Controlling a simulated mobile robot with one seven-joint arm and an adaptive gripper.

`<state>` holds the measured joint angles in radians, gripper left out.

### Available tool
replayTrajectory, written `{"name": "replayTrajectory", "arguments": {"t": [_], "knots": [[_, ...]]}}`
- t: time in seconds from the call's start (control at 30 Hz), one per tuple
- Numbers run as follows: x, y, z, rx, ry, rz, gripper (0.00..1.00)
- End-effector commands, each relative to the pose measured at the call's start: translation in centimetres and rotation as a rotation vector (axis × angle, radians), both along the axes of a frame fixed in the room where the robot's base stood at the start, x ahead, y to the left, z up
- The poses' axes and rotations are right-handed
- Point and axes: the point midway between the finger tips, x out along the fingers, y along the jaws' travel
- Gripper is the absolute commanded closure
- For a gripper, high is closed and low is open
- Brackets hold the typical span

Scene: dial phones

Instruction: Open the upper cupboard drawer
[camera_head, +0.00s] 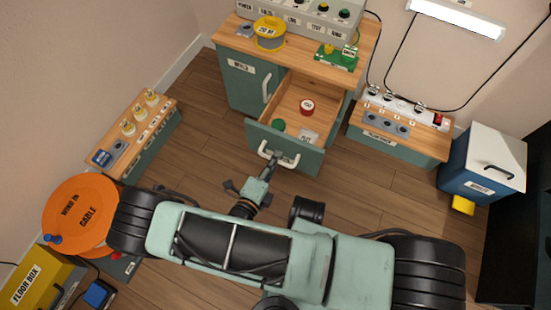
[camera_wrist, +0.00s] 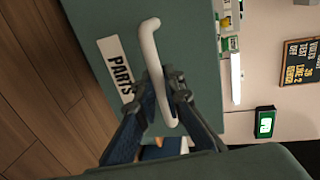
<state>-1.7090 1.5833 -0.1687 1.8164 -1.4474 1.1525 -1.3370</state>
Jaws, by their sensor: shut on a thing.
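The upper cupboard drawer (camera_head: 255,132) stands pulled out from the green wooden-topped cupboard (camera_head: 235,85), with its inside showing. Its white handle (camera_head: 292,161) is on the front panel; in the wrist view the handle (camera_wrist: 149,42) crosses the green front beside a PARTS label (camera_wrist: 115,68).
In the drawer lie a red-and-white roll (camera_head: 307,107), a green item (camera_head: 278,125) and a pale labelled piece (camera_head: 308,136). A low bench (camera_head: 405,143) stands right of the drawer, another (camera_head: 148,140) to the left. Bare floor (camera_head: 205,120) lies between the left bench and the cupboard.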

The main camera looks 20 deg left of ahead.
Motion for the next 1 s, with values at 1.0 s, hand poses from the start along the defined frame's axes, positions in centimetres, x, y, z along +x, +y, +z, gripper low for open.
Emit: {"name": "replayTrajectory", "arguments": {"t": [1.0], "knots": [[0.03,0.02,0.03,0.001,-0.001,0.000,0.73]]}}
